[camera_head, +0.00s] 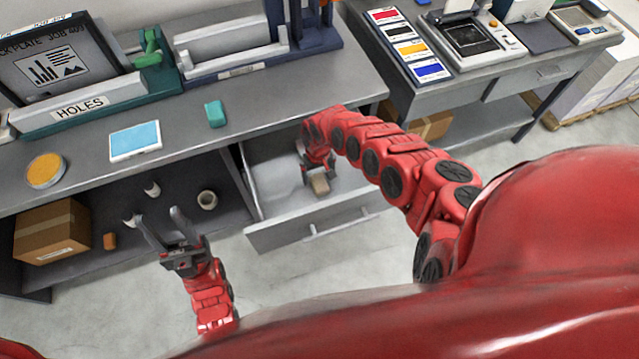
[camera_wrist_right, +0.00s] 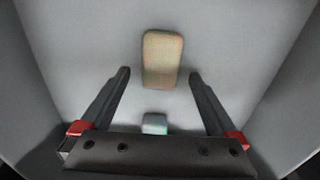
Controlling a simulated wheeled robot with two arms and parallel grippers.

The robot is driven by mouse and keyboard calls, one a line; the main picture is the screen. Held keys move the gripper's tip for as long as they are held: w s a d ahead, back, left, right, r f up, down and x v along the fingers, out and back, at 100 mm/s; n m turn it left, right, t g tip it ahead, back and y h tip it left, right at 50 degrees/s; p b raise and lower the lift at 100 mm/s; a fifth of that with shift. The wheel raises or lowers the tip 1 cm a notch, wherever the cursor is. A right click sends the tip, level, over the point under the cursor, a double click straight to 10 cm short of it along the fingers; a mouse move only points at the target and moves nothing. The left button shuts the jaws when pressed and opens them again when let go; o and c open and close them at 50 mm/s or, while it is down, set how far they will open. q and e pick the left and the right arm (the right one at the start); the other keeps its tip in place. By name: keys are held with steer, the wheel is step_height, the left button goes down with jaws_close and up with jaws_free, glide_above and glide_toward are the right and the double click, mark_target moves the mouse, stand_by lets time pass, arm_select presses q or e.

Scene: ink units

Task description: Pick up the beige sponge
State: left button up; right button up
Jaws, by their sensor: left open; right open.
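The beige sponge (camera_head: 320,185) lies in the open drawer (camera_head: 280,236) under the workbench. In the right wrist view the sponge (camera_wrist_right: 162,59) lies flat on the pale drawer floor, just beyond the fingertips. My right gripper (camera_head: 318,172) is inside the drawer, close to the sponge; its fingers (camera_wrist_right: 157,75) are apart with nothing between the tips. Its arm partly hides the drawer's right side in the head view. A small pale block with a greenish edge (camera_wrist_right: 154,123) shows nearer the palm in the wrist view. My left gripper (camera_head: 163,228) is open and empty in front of the shelf.
On the bench lie a teal block (camera_head: 215,113), a blue pad (camera_head: 135,140) and a round orange tin (camera_head: 45,170). The lower shelf holds a cardboard box (camera_head: 50,230) and small cups (camera_head: 207,199). The drawer walls stand close around my right gripper.

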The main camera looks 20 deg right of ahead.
steer(key=shift+f, duration=0.55)
steer(key=shift+f+b, duration=0.4)
steer(key=shift+f, duration=0.6)
steer(key=shift+c, duration=0.2)
steer(key=c, duration=1.4)
steer(key=shift+r, duration=0.1)
steer(key=shift+r, duration=0.55)
step_height(320, 180, up, 8)
steer(key=shift+f+p, duration=0.15)
steer(key=shift+p, duration=0.4)
steer(key=shift+r, duration=0.5)
